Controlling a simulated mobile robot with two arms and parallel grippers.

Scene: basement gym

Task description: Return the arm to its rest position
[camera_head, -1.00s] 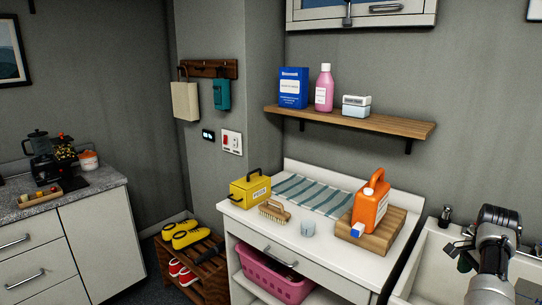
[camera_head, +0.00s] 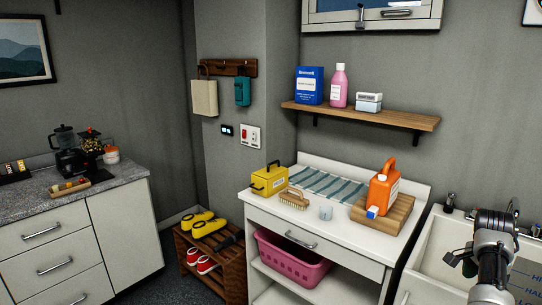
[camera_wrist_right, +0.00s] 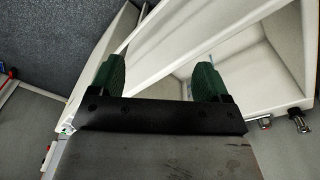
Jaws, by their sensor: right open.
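My right arm (camera_head: 488,262) rises at the lower right of the head view, in front of the white sink (camera_head: 436,250). In the right wrist view my right gripper (camera_wrist_right: 160,75) has its two green fingers wide apart with nothing between them. Beyond the fingers are white panels and edges of the sink or cabinet; I cannot tell which. My left arm and gripper are in neither view.
The white counter (camera_head: 340,236), left of the arm, holds an orange jug (camera_head: 382,192) on a wooden board, a yellow box (camera_head: 269,180), a brush (camera_head: 294,198) and a small cup (camera_head: 326,212). A wooden shelf (camera_head: 400,118) hangs above. A shoe rack (camera_head: 230,262) stands left.

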